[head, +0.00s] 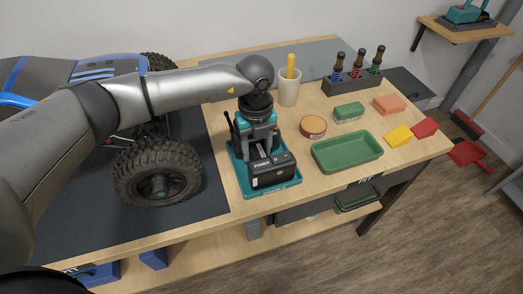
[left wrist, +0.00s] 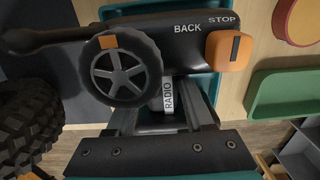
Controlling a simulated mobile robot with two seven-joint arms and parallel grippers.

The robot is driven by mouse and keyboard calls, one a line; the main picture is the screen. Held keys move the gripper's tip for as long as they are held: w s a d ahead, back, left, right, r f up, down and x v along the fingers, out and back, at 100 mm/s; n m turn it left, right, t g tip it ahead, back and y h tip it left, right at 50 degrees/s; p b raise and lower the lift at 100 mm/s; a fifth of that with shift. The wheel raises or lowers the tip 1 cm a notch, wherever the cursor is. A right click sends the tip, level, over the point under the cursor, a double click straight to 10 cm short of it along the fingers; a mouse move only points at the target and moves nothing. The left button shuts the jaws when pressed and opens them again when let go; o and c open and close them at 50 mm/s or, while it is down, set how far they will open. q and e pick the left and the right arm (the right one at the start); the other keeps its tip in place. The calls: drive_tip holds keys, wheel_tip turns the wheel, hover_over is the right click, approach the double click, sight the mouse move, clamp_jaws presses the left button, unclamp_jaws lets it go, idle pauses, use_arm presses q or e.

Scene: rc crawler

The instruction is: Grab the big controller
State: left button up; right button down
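The big controller (head: 272,170) is a black radio unit standing in a teal tray (head: 246,187) at the bench's front edge. In the left wrist view its black body (left wrist: 185,62) shows a spoked wheel, an orange knob, the words BACK and STOP, and a narrow stem marked RADIO. My left gripper (head: 262,143) points down over the controller from behind. In the left wrist view its two fingers (left wrist: 168,118) stand apart, one on each side of the stem. I cannot tell whether they touch it. My right gripper is not in view.
The crawler's big wheel (head: 157,172) stands left on a dark mat (head: 211,198). Right of the controller are a round red-rimmed tin (head: 313,126), a green tray (head: 347,152) and small coloured blocks. A cup (head: 289,92) and a bottle rack (head: 352,88) stand behind.

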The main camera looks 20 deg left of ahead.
use_arm(q)
clamp_jaws()
idle(0.5)
